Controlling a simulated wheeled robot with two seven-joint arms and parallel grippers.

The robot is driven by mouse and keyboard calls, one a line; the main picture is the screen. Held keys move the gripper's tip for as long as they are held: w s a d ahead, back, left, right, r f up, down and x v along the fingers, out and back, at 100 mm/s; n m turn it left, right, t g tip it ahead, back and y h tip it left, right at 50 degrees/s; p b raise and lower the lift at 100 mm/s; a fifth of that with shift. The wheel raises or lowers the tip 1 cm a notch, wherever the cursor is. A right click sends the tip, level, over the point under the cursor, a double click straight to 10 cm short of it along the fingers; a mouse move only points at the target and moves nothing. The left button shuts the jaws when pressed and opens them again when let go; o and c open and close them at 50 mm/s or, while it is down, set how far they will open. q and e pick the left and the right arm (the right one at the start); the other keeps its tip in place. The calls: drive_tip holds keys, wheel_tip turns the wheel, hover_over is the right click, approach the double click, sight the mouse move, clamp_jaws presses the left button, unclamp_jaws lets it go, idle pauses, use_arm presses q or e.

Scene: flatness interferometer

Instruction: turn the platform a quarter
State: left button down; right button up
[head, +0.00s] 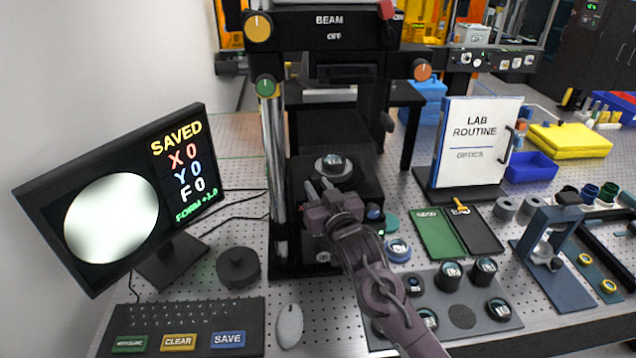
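The interferometer (278,225) is a tall black instrument with BEAM OFF on its head. Its round platform (322,172) sits low on the black base, with a small dark round optic (333,160) on it. My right gripper (319,187) is at the near side of the platform, its arm coming from the lower right. Its two fingertips look apart with a small gap; whether they touch the platform's edge I cannot tell. The gripper and wrist hide part of the platform's front. My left gripper is not in view.
A monitor (28,205) at left reads SAVED, X 0, Y 0, F 0. A keyboard (185,312), a mouse (289,326) and a black puck (238,268) are in front. A tray of optics (445,338), green and black mats, and a LAB ROUTINE board (479,140) stand right.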

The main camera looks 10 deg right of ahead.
drive_tip(key=shift+w, duration=0.2)
clamp_jaws()
